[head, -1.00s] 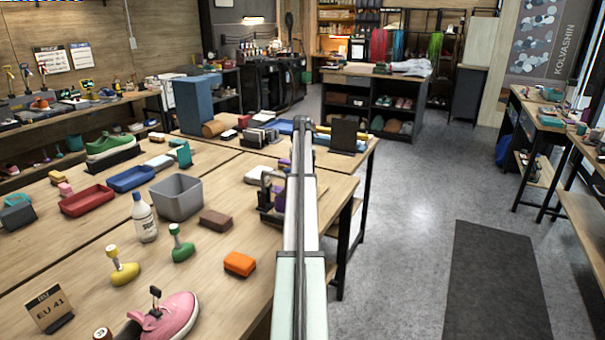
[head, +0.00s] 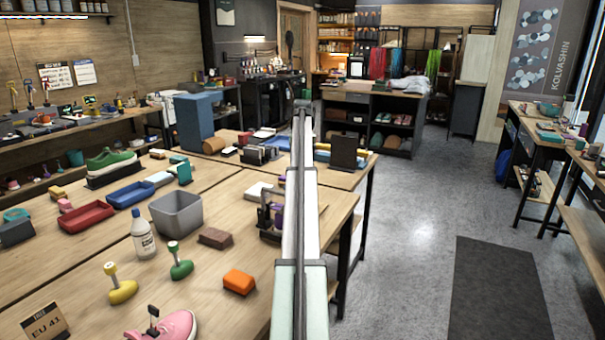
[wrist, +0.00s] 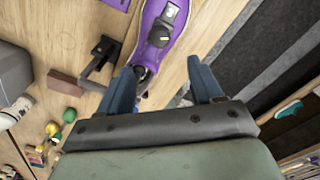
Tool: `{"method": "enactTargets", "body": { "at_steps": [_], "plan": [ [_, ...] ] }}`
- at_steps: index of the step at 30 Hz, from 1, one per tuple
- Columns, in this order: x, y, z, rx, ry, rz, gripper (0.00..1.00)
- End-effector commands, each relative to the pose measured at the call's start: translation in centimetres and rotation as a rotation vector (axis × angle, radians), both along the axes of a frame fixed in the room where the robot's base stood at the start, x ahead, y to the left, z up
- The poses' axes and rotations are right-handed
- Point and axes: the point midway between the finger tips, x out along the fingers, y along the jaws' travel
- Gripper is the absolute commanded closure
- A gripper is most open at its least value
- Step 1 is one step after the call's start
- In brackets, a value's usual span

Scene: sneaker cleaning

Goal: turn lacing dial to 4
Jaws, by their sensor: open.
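In the wrist view a purple sneaker (wrist: 150,52) lies on the wooden bench beyond the fingers. The numbers on the dial are too small to read. My gripper (wrist: 161,70) is open, its two blue fingers apart, one to each side of the shoe's near end, short of the dial in the picture. Nothing shows held between them. In the head view only a little of the purple sneaker (head: 278,216) shows beside my arm, and my gripper is hidden.
A dark bracket (wrist: 102,50) stands left of the shoe. On the bench (head: 205,285) are a grey bin (head: 176,215), a brown block (head: 215,238), an orange block (head: 239,281) and a pink sneaker (head: 178,326). The bench's right edge drops to open floor.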

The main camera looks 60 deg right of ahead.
Motion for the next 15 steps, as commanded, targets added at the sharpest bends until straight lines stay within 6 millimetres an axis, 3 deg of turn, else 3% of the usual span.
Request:
{"method": "enactTargets", "body": {
  "at_steps": [6, 15],
  "plan": [
    [0.0, 0.0, 1.5, -0.001, -0.001, 0.0, 0.34],
    [0.0, 0.0, 1.7, 0.0, 0.0, 0.0, 0.34]
  ]
}}
